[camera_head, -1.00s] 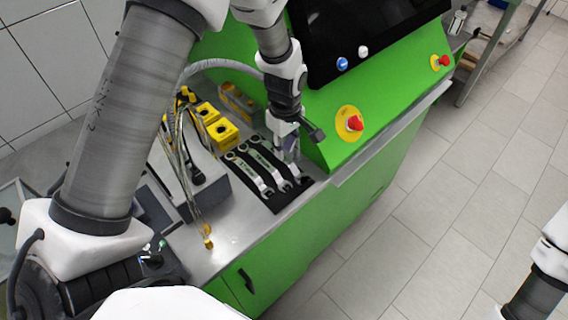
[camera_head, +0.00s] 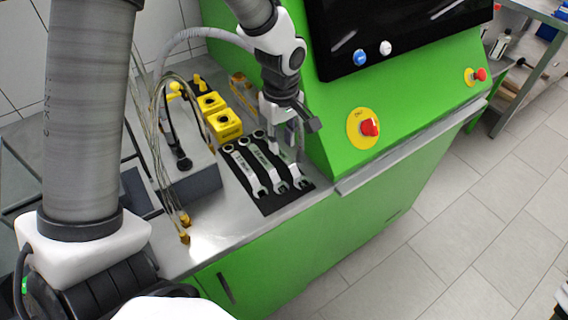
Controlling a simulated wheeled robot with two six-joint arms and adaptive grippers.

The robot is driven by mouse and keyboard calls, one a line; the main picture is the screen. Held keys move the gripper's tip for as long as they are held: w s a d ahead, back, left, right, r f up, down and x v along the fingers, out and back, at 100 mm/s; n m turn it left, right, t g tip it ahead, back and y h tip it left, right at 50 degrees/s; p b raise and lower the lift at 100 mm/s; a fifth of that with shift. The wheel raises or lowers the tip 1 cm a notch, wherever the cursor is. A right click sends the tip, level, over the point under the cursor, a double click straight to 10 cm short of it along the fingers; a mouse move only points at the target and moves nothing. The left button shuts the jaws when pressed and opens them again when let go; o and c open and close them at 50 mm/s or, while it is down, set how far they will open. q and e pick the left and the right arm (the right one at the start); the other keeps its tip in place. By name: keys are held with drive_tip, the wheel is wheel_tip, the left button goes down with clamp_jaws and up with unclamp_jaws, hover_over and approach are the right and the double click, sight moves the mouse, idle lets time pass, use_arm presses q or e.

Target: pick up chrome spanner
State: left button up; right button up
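Three chrome spanners lie side by side on a black mat (camera_head: 270,206) on the bench top: a left spanner (camera_head: 243,167), a middle spanner (camera_head: 264,165) and a right spanner (camera_head: 285,170). Their ring ends point to the back and their open ends to the front. My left gripper (camera_head: 292,158) points down over the right spanner and hides part of it. Its fingers are small and partly hidden, so I cannot tell whether they are open or whether they touch the spanner. My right gripper is outside the picture.
Yellow blocks (camera_head: 225,124) and a grey box (camera_head: 190,178) with hoses stand left of the mat. The green console (camera_head: 340,150) with a red button (camera_head: 369,127) rises close on the right. Bare metal bench lies in front of the mat.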

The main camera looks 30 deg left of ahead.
sight(285, 157)
use_arm(q)
drive_tip(key=f, duration=0.5)
drive_tip(key=shift+w+d+f+p, duration=0.2)
drive_tip(key=shift+w+d+p, duration=0.15)
drive_tip(key=shift+d+p, duration=0.05)
drive_tip(key=shift+s+a+f, duration=0.1)
drive_tip(key=shift+a+f, duration=0.1)
drive_tip(key=shift+d, duration=0.1)
clamp_jaws()
drive_tip(key=shift+r, duration=0.1)
